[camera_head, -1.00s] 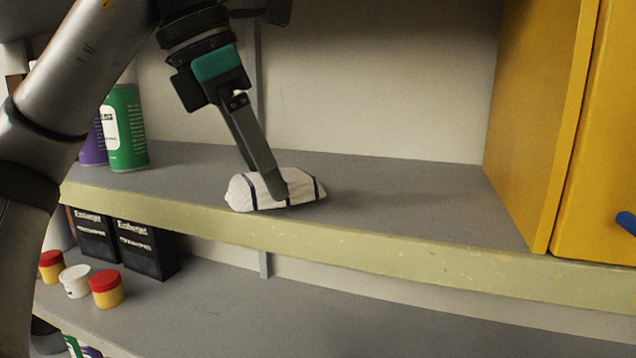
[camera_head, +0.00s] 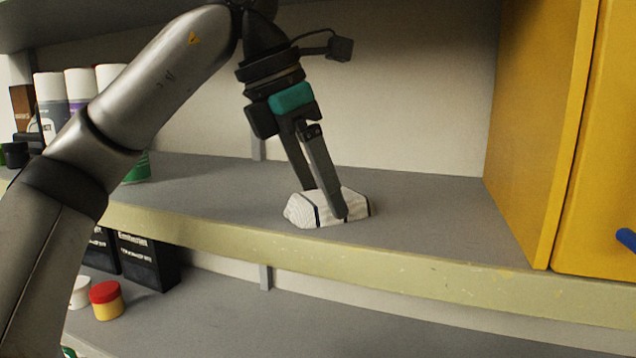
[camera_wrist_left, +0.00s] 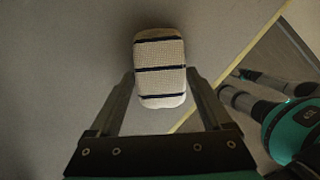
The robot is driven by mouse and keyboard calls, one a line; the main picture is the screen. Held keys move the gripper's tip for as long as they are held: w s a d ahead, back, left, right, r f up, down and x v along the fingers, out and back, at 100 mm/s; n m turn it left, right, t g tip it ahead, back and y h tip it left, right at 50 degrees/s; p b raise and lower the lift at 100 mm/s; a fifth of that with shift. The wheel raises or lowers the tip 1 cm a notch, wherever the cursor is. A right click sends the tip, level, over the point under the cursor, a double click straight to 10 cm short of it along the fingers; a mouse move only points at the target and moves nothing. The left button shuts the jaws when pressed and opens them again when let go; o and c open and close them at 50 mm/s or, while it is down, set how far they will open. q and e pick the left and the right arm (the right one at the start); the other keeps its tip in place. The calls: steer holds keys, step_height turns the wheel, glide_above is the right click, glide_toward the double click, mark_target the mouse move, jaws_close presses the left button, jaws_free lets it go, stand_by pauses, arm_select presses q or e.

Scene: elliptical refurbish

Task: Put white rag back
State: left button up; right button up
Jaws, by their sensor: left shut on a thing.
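The white rag (camera_head: 301,211) is a folded bundle with dark blue stripes at the upper shelf, near its front edge. My left gripper (camera_head: 326,204) comes down from above and is shut on it, one finger on the near side and one on the far side. In the left wrist view the rag (camera_wrist_left: 160,68) sits between the two fingers of my left gripper (camera_wrist_left: 160,85). I cannot tell whether the rag rests on the shelf or hangs just above it. My right gripper is not in view.
The upper shelf (camera_head: 430,215) is clear to the right up to a yellow cabinet (camera_head: 535,130). Spray cans (camera_head: 50,95) stand at the left.

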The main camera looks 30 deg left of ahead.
mark_target(322, 196)
arm_select(q)
steer(key=o, duration=1)
steer(key=shift+f, duration=0.1)
steer(key=shift+r, duration=0.4)
steer(key=v, duration=0.3)
steer(key=shift+s+a+f, duration=0.1)
steer(key=s+a+p, duration=0.3)
steer(key=s+a, duration=0.3)
steer(key=s, duration=0.4)
steer(key=shift+f, duration=0.2)
